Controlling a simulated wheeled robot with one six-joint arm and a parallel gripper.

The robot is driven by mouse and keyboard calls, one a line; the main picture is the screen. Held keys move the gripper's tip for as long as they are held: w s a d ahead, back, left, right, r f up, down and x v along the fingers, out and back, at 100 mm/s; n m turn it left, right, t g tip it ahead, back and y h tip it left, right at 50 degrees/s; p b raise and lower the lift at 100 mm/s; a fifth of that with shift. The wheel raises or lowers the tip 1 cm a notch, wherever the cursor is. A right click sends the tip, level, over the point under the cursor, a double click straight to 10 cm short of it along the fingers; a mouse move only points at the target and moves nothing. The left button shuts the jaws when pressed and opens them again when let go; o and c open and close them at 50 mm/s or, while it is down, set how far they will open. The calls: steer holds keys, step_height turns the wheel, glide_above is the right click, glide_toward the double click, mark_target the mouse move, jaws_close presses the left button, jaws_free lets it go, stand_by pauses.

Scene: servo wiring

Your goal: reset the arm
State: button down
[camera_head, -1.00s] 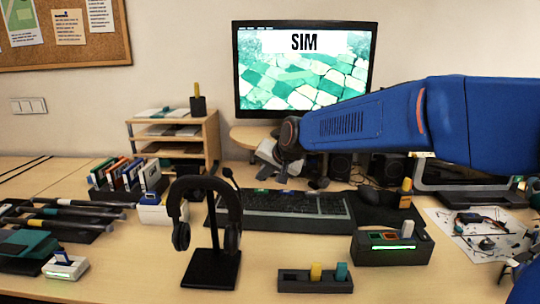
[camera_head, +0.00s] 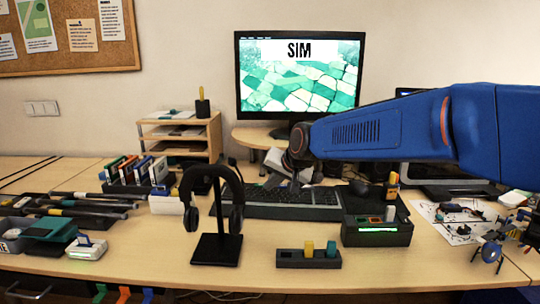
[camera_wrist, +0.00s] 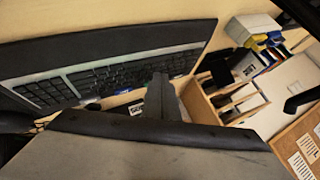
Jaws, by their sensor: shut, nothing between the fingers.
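My blue arm reaches in from the right side of the head view. My gripper (camera_head: 284,182) hangs at its end, over the desk's back part in front of the monitor. Its fingers are shut and empty. In the wrist view my gripper (camera_wrist: 161,95) shows as a dark shape at the middle, with the keyboard (camera_wrist: 110,75) beyond it. The keyboard also shows in the head view (camera_head: 290,208), below my gripper in the picture.
A headphone stand (camera_head: 216,250) is at the front middle. A dark block (camera_head: 293,262) with yellow and teal pieces and a box with a green light (camera_head: 377,231) stand to its right. The monitor (camera_head: 245,110) and wooden shelf (camera_head: 217,140) are behind. Bare desk (camera_head: 150,265) lies front left.

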steer(key=s+d+f+h, duration=0.1)
steer(key=s+d+f, duration=0.1)
steer(key=s+d, duration=0.6)
steer(key=s+d+f+n+g+h, duration=0.1)
steer(key=s+d+f, duration=0.1)
steer(key=s+d, duration=0.6)
steer(key=s+d+f+h, duration=0.1)
steer(key=s+d, duration=0.7)
steer(key=s, duration=0.2)
steer(key=shift+s+f+n+g, duration=0.2)
steer(key=shift+f+n+g, duration=0.1)
steer(key=shift+f+g, duration=0.1)
steer(key=s+d+f, duration=0.2)
steer(key=s, duration=0.3)
steer(key=s+d+f+h, duration=0.1)
steer(key=s+d+f, duration=0.1)
steer(key=s, duration=0.3)
steer(key=shift+d+f+g+h, duration=0.3)
steer(key=shift+d+f+g, duration=0.1)
steer(key=shift+f, duration=0.2)
